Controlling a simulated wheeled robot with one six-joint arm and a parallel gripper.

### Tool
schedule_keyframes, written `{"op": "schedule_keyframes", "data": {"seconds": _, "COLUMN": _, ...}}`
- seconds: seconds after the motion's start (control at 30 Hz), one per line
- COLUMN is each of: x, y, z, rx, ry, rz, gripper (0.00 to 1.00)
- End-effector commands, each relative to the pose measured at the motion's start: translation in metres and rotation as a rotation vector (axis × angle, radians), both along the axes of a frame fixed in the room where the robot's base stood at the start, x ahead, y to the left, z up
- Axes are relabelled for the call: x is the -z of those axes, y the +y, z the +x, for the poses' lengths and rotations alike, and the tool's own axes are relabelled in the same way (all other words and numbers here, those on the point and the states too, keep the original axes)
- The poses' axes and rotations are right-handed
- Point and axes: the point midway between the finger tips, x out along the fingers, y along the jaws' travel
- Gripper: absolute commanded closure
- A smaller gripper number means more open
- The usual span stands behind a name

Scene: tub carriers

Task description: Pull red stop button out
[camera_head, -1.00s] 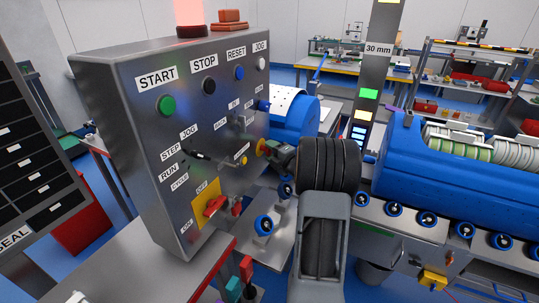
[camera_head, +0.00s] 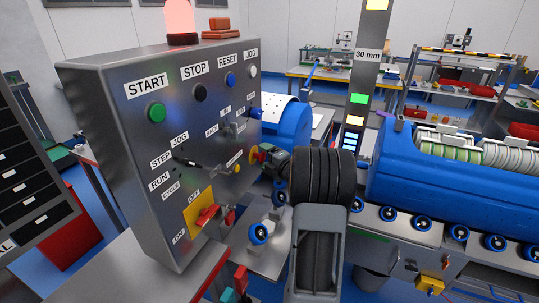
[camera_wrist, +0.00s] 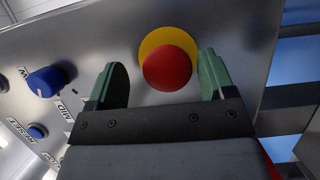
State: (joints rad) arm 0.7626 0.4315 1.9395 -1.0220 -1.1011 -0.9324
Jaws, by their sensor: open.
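The red stop button (camera_wrist: 167,68) is a round red knob in front of a yellow disc (camera_wrist: 160,42) on the grey metal panel, in the wrist view. My gripper (camera_wrist: 163,78) is open, with one green finger on each side of the button. A gap shows between each finger and the red knob, so neither seems to touch it. In the head view, my gripper (camera_head: 274,161) reaches the panel's right edge, where the yellow and red of the button (camera_head: 256,155) show, partly hidden by it.
The control panel (camera_head: 100,110) carries a green START button (camera_head: 156,112), a black STOP button (camera_head: 200,92) and a red rotary switch (camera_head: 207,214) on a yellow plate. A blue knob (camera_wrist: 45,81) sits left of my fingers. A blue machine (camera_head: 425,185) stands at right.

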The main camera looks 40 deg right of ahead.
Motion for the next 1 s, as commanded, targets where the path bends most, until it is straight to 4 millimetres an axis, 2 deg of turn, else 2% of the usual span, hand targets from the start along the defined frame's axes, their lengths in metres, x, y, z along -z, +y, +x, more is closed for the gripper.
{"op": "schedule_keyframes", "data": {"seconds": 0.13, "x": -0.027, "y": 0.000, "z": -0.001, "rx": 0.000, "ry": -0.007, "rz": -0.007, "gripper": 0.24}}
{"op": "schedule_keyframes", "data": {"seconds": 0.17, "x": -0.031, "y": 0.002, "z": -0.005, "rx": 0.000, "ry": -0.007, "rz": -0.006, "gripper": 0.24}}
{"op": "schedule_keyframes", "data": {"seconds": 0.2, "x": -0.040, "y": 0.005, "z": -0.011, "rx": -0.001, "ry": -0.010, "rz": -0.009, "gripper": 0.19}}
{"op": "schedule_keyframes", "data": {"seconds": 0.3, "x": -0.062, "y": 0.012, "z": -0.025, "rx": -0.001, "ry": -0.017, "rz": -0.009, "gripper": 0.19}}
{"op": "schedule_keyframes", "data": {"seconds": 0.33, "x": -0.068, "y": 0.015, "z": -0.030, "rx": -0.001, "ry": -0.019, "rz": -0.010, "gripper": 0.24}}
{"op": "schedule_keyframes", "data": {"seconds": 0.47, "x": -0.092, "y": 0.024, "z": -0.050, "rx": 0.000, "ry": -0.014, "rz": -0.008, "gripper": 0.24}}
{"op": "schedule_keyframes", "data": {"seconds": 0.7, "x": -0.107, "y": 0.045, "z": -0.091, "rx": 0.003, "ry": -0.007, "rz": -0.006, "gripper": 0.24}}
{"op": "schedule_keyframes", "data": {"seconds": 1.0, "x": -0.120, "y": 0.060, "z": -0.120, "rx": 0.002, "ry": -0.002, "rz": -0.003, "gripper": 0.24}}
